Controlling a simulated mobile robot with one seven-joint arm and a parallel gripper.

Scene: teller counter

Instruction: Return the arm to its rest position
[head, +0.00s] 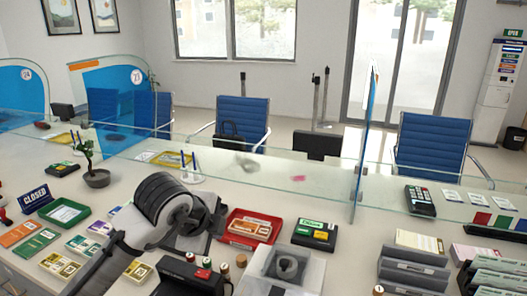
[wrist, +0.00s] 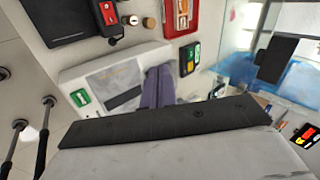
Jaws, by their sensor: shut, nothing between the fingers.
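My arm reaches in from the lower left of the head view, with a dark ribbed joint above the counter. My gripper (head: 205,228) is at its dark end, over the counter just left of the red tray. It is shut and holds nothing; its fingertips are partly hidden by the arm's own parts. In the wrist view a dark bar and a pale surface fill the bottom; I cannot tell whether the fingers show there.
A potted plant (head: 96,178) stands behind on the left. Glass panels (head: 362,150) rise along the counter's far side.

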